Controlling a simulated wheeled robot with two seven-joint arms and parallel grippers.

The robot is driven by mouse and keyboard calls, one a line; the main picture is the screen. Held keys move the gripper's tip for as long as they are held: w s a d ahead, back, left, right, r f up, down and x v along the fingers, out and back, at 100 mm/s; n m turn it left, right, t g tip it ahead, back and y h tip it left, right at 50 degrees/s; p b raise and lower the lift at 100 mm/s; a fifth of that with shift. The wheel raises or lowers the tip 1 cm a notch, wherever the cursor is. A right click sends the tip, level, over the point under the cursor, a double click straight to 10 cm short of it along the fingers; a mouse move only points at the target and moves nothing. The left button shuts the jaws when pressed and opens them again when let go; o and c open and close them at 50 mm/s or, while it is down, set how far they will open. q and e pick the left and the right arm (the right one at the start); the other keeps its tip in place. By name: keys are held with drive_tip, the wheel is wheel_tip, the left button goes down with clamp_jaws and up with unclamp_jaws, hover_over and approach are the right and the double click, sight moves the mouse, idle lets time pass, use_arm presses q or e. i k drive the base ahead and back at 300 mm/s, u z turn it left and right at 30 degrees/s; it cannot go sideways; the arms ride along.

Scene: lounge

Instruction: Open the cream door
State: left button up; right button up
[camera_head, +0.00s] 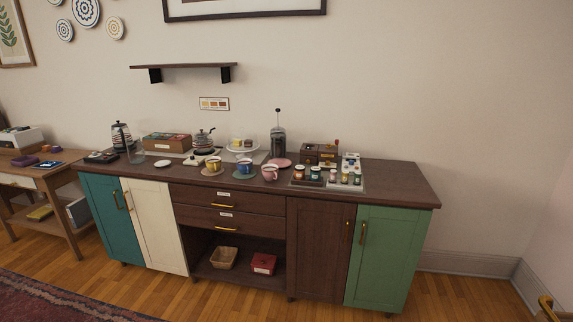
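The cream door (158,232) is on the left part of a long dark-wood sideboard (390,181). It stands between a teal door (103,228) and the drawer column. It looks shut and flush with the front. Its upright brass handle (127,201) is near its upper left edge, close to the teal door's handle (116,200). Nothing covers the cream door. Neither of my grippers is in view.
Cups, jars, a kettle (122,136) and other items crowd the sideboard top. Wood floor (190,295) is clear before the cream door. A patterned rug (50,300) lies at lower left. A wooden side table (58,177) stands left.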

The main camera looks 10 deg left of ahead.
sight(149, 203)
drive_tip(key=i, duration=1.3)
drive_tip(key=u, duration=2.65)
drive_tip(key=i, duration=2.45)
drive_tip(key=z, duration=2.75)
